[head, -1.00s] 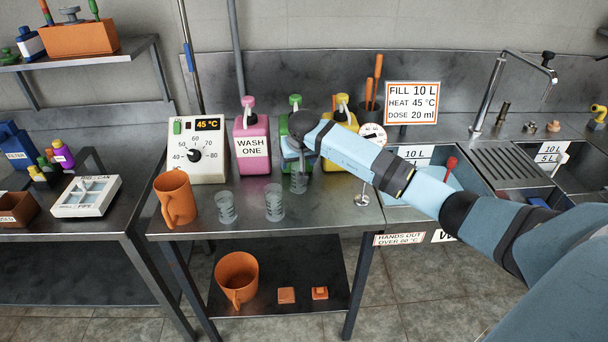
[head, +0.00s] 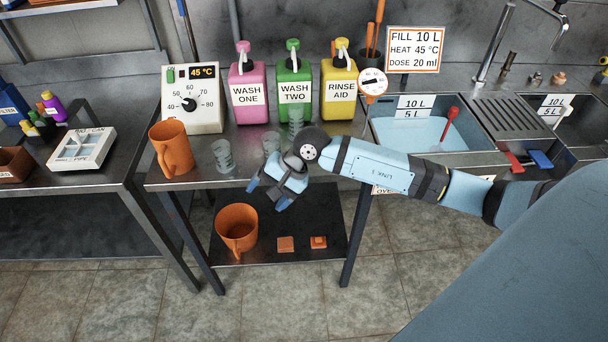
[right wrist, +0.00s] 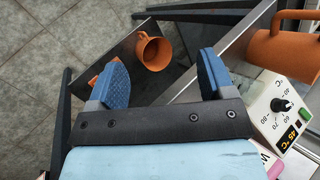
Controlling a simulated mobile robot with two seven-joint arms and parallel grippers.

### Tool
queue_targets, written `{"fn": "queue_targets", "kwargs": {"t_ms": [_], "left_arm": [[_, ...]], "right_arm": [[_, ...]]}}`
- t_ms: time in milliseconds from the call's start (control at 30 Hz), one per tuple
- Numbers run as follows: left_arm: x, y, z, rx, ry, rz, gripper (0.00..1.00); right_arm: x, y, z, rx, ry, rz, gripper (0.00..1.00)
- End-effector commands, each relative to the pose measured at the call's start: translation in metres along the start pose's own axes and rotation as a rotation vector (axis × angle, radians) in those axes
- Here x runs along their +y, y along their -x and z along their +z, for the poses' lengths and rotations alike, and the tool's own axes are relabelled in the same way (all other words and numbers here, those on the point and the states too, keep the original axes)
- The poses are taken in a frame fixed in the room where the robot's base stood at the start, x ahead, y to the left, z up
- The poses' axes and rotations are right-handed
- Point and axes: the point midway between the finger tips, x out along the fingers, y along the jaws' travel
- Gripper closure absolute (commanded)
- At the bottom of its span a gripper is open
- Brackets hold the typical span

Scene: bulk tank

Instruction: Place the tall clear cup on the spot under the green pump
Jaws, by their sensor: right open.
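A tall clear cup (head: 296,121) stands upright on the steel table, directly in front of the green WASH TWO jug (head: 294,75) and below its green pump (head: 292,46). The spot under the cup is hard to make out. Two more clear cups stand nearer the front: one at left (head: 223,156), one (head: 270,141) partly behind my right gripper. My right gripper (head: 267,194) is open and empty, past the table's front edge and pointing down. Its two blue fingers show apart in the right wrist view (right wrist: 162,80). My left gripper is not in view.
A pink jug (head: 250,94) and a yellow jug (head: 339,92) flank the green one. An orange jug (head: 171,148) stands at the table's left, by a heater box (head: 192,115). Another orange jug (head: 237,228) sits on the lower shelf. A sink (head: 425,132) is at right.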

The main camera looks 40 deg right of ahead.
Motion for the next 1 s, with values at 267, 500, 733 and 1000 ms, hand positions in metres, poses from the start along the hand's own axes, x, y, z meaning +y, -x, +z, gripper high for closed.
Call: {"fn": "queue_targets", "kwargs": {"t_ms": [267, 500, 733, 1000], "left_arm": [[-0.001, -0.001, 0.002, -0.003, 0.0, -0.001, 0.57], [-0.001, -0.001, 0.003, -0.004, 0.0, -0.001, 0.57], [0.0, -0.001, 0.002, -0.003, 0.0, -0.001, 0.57], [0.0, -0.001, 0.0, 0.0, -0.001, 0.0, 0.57]], "right_arm": [[-0.035, -0.019, 0.122, -0.923, -1.444, -0.476, 0.25], [0.038, -0.033, 0.094, 1.451, 2.453, 0.459, 0.25], [0.154, -0.079, 0.115, 0.885, 1.503, 0.164, 0.25], [0.188, -0.092, 0.136, 0.721, 1.211, 0.098, 0.25]]}}
